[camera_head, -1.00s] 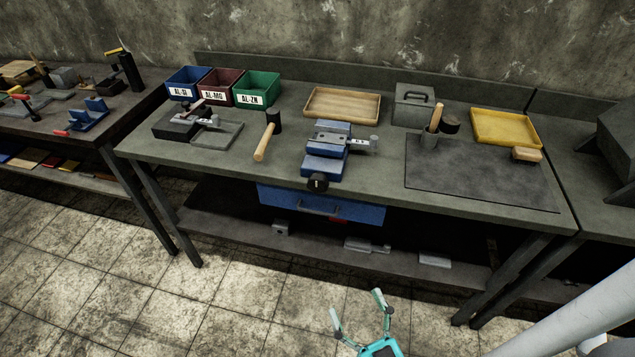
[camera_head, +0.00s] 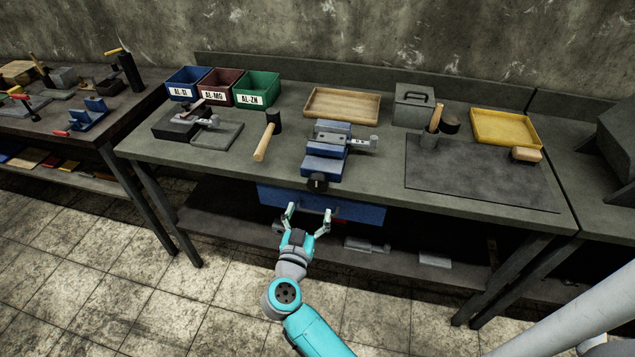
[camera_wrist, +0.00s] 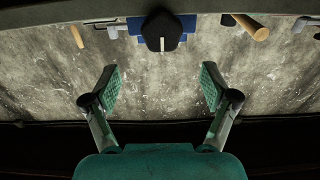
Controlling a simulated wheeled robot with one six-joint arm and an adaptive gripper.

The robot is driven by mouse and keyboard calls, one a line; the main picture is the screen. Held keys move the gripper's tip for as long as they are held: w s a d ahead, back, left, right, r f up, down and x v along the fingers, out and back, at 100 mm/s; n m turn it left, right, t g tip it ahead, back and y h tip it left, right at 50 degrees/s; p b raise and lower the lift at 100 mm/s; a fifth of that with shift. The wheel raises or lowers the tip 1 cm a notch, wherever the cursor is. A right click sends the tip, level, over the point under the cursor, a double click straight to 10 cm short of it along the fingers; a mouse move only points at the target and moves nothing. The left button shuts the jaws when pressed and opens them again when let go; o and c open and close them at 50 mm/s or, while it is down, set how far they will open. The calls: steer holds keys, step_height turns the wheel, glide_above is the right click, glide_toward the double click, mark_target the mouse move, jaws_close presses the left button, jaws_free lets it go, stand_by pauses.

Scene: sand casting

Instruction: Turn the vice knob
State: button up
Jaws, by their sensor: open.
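The blue vice (camera_head: 326,150) stands on the workbench, near the middle of its front edge. Its black knob (camera_head: 317,182) faces the front and sticks out at the bench edge. In the wrist view the knob (camera_wrist: 161,32) shows at the top centre, ahead of the fingers and apart from them. My gripper (camera_head: 309,212) is open and empty, in front of the blue drawer and below and slightly left of the knob. In the wrist view its two green-padded fingers (camera_wrist: 160,88) are spread wide with nothing between them.
The blue drawer (camera_head: 360,212) hangs under the bench top, close to my gripper. A hammer (camera_head: 262,152) lies left of the vice. A dark plate (camera_head: 480,175) lies to the right. The lower shelf (camera_head: 215,222) holds several grey pieces. The floor in front is clear.

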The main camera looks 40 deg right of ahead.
mark_target(317, 186)
steer(key=x, duration=1.1)
steer(key=shift+w+a+f, duration=0.1)
steer(key=shift+f, duration=0.05)
